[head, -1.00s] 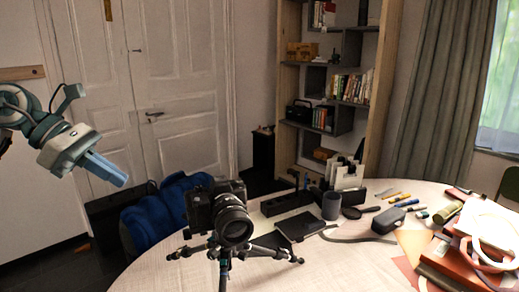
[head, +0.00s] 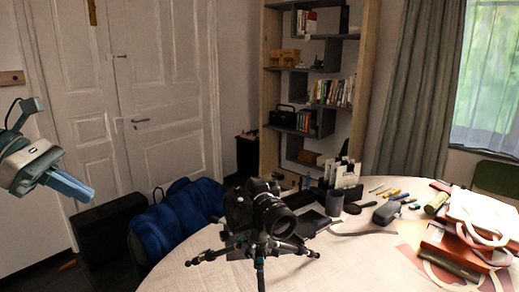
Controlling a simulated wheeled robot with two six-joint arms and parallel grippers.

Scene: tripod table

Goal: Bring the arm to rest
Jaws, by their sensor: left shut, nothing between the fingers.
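My left gripper (head: 70,187) is at the left edge of the head view, raised in the air. Its blue fingers are shut together with nothing between them, and they point down to the right. It is well apart from the table and from everything on it. Part of the left arm is cut off by the picture's edge. My right gripper is not in view.
A camera on a small tripod (head: 265,212) stands on the round table (head: 350,265) at its near left edge. A blue bag (head: 175,222) is beyond the table.

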